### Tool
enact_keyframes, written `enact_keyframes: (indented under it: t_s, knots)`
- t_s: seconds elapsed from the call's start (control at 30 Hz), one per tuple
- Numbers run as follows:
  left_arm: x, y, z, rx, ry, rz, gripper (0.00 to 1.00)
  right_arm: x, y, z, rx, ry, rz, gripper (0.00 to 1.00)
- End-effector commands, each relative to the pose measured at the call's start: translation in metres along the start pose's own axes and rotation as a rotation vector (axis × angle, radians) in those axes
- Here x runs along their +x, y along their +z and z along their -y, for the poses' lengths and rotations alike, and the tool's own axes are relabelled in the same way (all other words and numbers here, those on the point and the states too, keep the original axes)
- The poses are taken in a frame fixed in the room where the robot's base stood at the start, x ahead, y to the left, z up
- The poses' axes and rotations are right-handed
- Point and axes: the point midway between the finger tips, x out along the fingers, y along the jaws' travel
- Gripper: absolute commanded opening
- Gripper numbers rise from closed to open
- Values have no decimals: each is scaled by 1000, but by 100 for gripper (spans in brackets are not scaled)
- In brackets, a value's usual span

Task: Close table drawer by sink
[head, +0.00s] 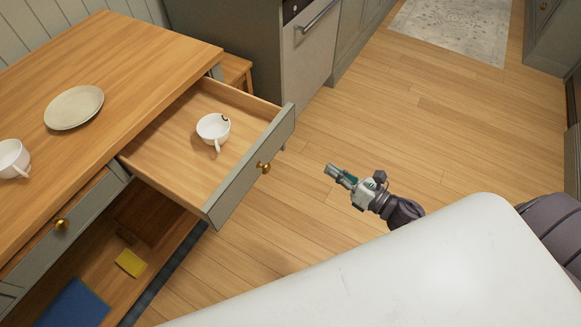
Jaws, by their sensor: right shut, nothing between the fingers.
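The table drawer (252,172) stands pulled out from the wooden table (128,62). A white cup (213,129) sits inside the open drawer. My right gripper (333,170) is shut and empty over the floor, to the right of the drawer front and apart from the knob. My left gripper is not in view. The sink is not in view.
A plate (74,107) and another white cup (13,158) are on the tabletop. A second drawer (72,216) at lower left looks closed. A blue item (75,304) and a yellow one (130,263) lie on the lower shelf. Wooden floor (430,130) right of the drawer is clear.

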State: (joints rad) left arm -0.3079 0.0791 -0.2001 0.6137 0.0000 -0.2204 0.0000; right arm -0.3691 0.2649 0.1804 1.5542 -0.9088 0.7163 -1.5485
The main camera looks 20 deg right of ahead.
Motion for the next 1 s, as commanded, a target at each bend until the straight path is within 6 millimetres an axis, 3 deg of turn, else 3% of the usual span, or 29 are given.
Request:
enact_keyframes:
  t_s: [0.1,0.23,0.37,0.57,0.8,1.0]
  knots:
    - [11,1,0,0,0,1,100,0,23,-26,-336,131,-2,0]
    - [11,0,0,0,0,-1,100,0,32,-39,-483,187,-2,0]
    - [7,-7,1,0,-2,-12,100,12,34,-43,-497,192,-1,0]
    - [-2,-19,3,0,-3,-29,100,50,34,-50,-492,191,1,0]
    - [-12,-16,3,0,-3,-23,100,100,31,-59,-490,190,0,0]
    - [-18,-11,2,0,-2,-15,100,127,28,-63,-488,187,-1,0]
